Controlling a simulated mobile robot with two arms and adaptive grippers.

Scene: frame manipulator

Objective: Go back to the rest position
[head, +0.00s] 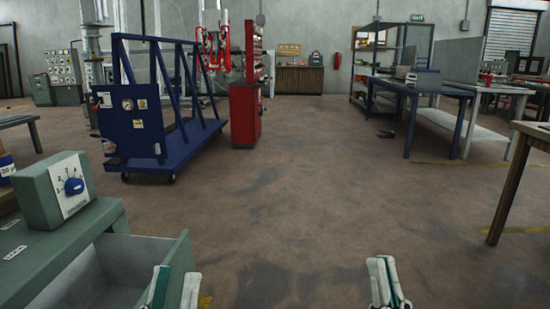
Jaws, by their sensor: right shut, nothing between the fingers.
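My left gripper (174,286) shows at the bottom of the head view, beside the open grey drawer of a green machine. Its white and teal fingers stand apart with a gap between them, and nothing shows in the gap. My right gripper (386,281) shows at the bottom, right of the middle, in front of bare floor. Its fingers are together and hold nothing. Only the upper finger parts of both grippers are in view; the rest is cut off by the picture's lower edge.
The green machine (40,243) with a blue dial and its open drawer (179,258) fill the lower left. A blue frame cart (133,128) and a red cabinet (244,117) stand further back. Tables (534,129) line the right side. The middle floor (310,190) is clear.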

